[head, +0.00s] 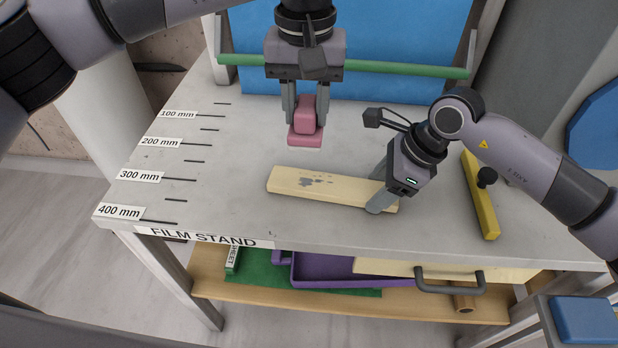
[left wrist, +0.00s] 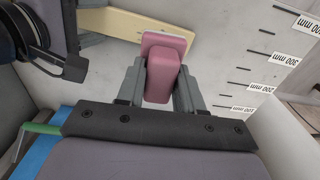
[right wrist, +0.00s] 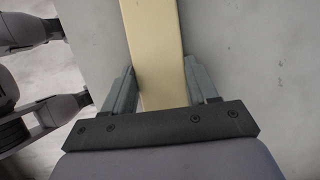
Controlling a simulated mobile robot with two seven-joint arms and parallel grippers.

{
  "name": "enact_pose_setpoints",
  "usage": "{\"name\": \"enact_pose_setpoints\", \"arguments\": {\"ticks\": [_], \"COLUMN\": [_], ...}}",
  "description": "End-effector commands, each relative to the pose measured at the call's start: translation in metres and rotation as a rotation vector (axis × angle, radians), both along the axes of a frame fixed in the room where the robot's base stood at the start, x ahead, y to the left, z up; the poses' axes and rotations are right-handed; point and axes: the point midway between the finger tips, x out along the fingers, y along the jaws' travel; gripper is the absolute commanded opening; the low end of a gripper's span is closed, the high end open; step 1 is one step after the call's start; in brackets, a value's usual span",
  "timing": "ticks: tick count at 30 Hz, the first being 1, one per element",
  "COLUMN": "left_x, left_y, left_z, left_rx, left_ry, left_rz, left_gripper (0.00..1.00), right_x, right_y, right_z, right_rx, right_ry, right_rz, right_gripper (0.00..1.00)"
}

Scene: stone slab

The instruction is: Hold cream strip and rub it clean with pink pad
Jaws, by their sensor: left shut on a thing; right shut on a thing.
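The cream strip (head: 335,187) lies on the grey stone slab, with a patch of grey stains (head: 317,181) left of its middle. My right gripper (head: 379,195) is shut on the strip's right end; the right wrist view shows the strip (right wrist: 155,45) between its fingers (right wrist: 163,90). The pink pad (head: 306,127) is in my left gripper (head: 306,110), which is shut on its raised grip part. The pad is beyond the strip and appears above the slab, apart from the strip. The left wrist view also shows the pad (left wrist: 165,65) and part of the strip (left wrist: 125,25).
A yellow bar (head: 479,195) with a black knob lies on the slab's right side. A green rail (head: 390,69) and a blue panel (head: 400,40) stand at the back. A shelf below holds a purple tray (head: 325,270). The slab's left part with ruler labels is clear.

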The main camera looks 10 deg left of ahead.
Motion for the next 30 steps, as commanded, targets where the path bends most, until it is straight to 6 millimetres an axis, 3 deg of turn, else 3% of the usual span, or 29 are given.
{"name": "enact_pose_setpoints", "arguments": {"ticks": [7, 21, 30], "left_x": [0.000, 0.003, 0.003], "left_y": [-0.004, -0.048, -0.054], "left_z": [0.000, 0.000, 0.000], "left_rx": [0.000, 0.000, -0.002], "left_ry": [0.000, 0.000, 0.000], "left_rz": [-0.001, -0.001, -0.001], "left_gripper": [0.00, 0.00, 0.00], "right_x": [0.001, 0.001, 0.000], "right_y": [-0.002, -0.002, -0.001], "right_z": [-0.002, -0.001, -0.001], "right_rx": [-0.005, -0.005, -0.004], "right_ry": [0.001, 0.000, -0.001], "right_rz": [-0.003, -0.002, 0.000], "right_gripper": [0.03, 0.03, 0.03]}}
